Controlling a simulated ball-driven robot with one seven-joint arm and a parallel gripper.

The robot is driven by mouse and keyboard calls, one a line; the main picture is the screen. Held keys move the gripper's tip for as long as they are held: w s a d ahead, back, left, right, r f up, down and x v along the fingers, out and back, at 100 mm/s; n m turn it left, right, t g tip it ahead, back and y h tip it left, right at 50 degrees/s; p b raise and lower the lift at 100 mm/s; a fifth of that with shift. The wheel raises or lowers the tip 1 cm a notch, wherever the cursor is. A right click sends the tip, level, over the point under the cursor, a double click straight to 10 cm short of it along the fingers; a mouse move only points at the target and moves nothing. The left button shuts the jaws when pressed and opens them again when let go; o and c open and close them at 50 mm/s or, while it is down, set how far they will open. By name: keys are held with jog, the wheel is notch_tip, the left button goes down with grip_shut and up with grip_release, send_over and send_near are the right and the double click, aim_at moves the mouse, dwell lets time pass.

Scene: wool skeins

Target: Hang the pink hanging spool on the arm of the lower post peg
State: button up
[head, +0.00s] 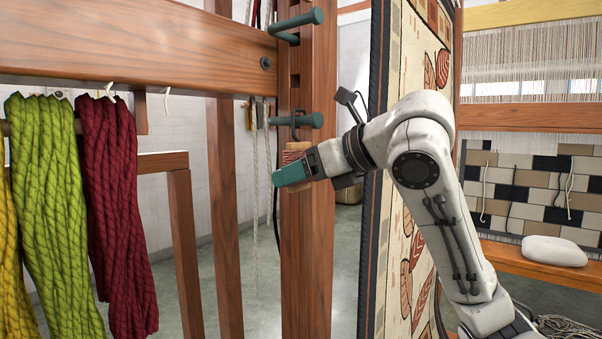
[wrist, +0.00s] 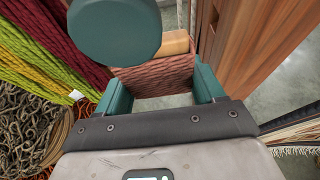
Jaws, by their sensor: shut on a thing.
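The pink spool (head: 293,157), dusky pink thread with a pale wooden end, is upright just below the lower post peg (head: 312,120). My gripper (head: 290,174) is shut on it from the right. In the wrist view the spool (wrist: 160,78) sits between both teal fingers (wrist: 163,88), and the peg's round teal end (wrist: 113,30) covers part of its top. The spool's dark loop (head: 292,131) rises to the peg and appears to go around it, but I cannot tell whether it bears on the arm.
The wooden post (head: 308,240) stands right behind the spool. An upper peg (head: 300,20) is higher on it. Green (head: 45,170) and dark red skeins (head: 118,210) hang at left. A patterned rug (head: 400,240) hangs close to my arm.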

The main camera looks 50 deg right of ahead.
jog(key=o, duration=1.1)
jog(key=shift+o, duration=0.2)
jog(key=v, duration=1)
jog(key=shift+s+r, duration=0.2)
jog(key=shift+s, duration=0.15)
